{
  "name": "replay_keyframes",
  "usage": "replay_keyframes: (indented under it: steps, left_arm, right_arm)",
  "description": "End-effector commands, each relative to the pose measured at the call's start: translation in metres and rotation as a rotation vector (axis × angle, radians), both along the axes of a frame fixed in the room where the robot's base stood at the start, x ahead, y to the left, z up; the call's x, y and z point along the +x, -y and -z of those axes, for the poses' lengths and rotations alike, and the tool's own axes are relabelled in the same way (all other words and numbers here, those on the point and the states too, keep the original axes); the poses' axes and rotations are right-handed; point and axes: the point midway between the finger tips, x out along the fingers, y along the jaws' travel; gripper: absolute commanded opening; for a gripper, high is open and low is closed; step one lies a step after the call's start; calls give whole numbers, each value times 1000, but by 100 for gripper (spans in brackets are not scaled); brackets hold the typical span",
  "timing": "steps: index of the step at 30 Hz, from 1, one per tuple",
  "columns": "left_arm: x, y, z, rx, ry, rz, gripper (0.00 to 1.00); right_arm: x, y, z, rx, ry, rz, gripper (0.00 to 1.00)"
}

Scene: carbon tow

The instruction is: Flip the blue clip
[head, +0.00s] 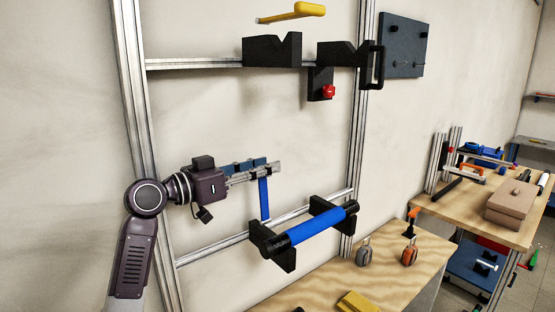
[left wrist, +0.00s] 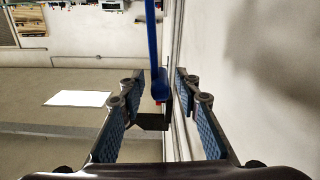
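The blue clip (head: 264,198) is a narrow flat blue bar hanging at the frame's lower part, left of the blue roll (head: 318,224). In the left wrist view, a blue bar that looks like the clip (left wrist: 152,42) runs up from a thicker blue block, and the block shows between the two fingertips. My left gripper (head: 272,168) reaches in from the left, level with the clip's top end, which it partly hides. In the left wrist view the gripper (left wrist: 160,90) has its blue-padded fingers apart, with a gap on both sides of the clip. My right gripper is out of view.
The blue roll lies across black brackets (head: 330,206) on the metal frame (head: 132,90). Black V-blocks (head: 272,50) and a yellow handle (head: 300,12) are above. A wooden bench (head: 300,290) stands below, and a second table (head: 480,215) holds tools at right.

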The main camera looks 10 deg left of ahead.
Motion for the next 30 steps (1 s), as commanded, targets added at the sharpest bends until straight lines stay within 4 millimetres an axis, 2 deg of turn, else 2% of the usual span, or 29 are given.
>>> replay_keyframes:
  steps: [1, 9, 19, 27, 30]
  left_arm:
    - [7, 7, -5, -5, -2, 3, 30]
    - [32, 25, -2, -2, -1, 0, 30]
    - [36, 28, 0, 0, 0, 0, 30]
    - [36, 28, 0, 0, 0, 0, 1]
    - [35, 28, 0, 0, 0, 0, 0]
  right_arm:
    - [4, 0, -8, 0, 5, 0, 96]
    - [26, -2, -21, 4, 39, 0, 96]
    - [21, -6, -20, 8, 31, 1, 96]
    - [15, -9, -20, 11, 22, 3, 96]
    - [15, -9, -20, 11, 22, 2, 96]
